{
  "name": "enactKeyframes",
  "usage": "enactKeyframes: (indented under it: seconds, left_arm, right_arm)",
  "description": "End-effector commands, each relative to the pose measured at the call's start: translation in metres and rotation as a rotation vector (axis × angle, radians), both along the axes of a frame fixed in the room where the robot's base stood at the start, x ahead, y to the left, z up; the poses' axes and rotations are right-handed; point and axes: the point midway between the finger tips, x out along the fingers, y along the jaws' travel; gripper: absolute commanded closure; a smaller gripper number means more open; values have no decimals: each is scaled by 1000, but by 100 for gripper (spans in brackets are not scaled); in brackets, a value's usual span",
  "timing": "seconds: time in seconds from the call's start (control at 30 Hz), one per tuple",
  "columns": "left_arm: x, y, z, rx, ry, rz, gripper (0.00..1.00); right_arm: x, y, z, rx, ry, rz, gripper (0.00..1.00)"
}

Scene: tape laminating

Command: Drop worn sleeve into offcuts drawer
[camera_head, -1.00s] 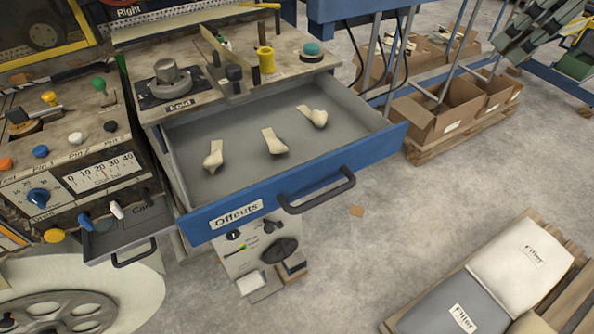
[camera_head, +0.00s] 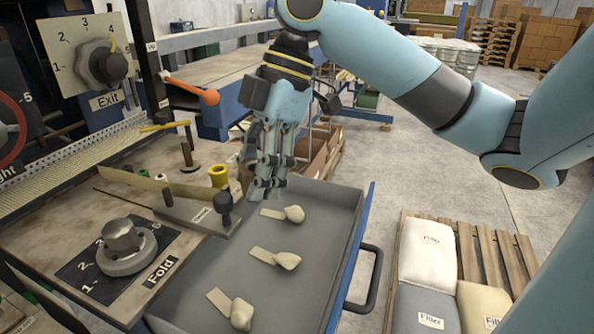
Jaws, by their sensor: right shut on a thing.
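The offcuts drawer (camera_head: 335,212) stands open, with three pale offcut pieces lying apart on its grey floor. My right gripper (camera_head: 265,192) points down at the drawer's far end, near the bench's back right corner, with its fingers close together. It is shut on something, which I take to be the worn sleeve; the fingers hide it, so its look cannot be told. I cannot tell whether the fingertips are over the bench corner or the drawer. My left gripper is not in view.
A yellow spool (camera_head: 218,175) and a dark-knobbed bar (camera_head: 190,214) stand on the bench beside the drawer. The Fold dial (camera_head: 125,247) is nearer. An orange-tipped lever (camera_head: 195,91) sticks out left of my gripper.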

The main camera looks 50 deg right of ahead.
Motion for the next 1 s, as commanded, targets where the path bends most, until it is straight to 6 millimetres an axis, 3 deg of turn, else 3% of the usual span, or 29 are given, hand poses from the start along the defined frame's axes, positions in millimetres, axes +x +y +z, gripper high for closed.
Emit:
enactKeyframes:
  seconds: [0.33, 0.73, 1.0]
  left_arm:
    - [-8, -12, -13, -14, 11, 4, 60]
    - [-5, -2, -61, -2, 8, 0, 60]
    - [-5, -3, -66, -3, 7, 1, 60]
  right_arm:
    - [-11, -5, -22, 0, -1, -1, 93]
    - [-11, -5, -69, -1, 0, -2, 93]
    - [-11, -5, -72, -1, -1, -3, 93]
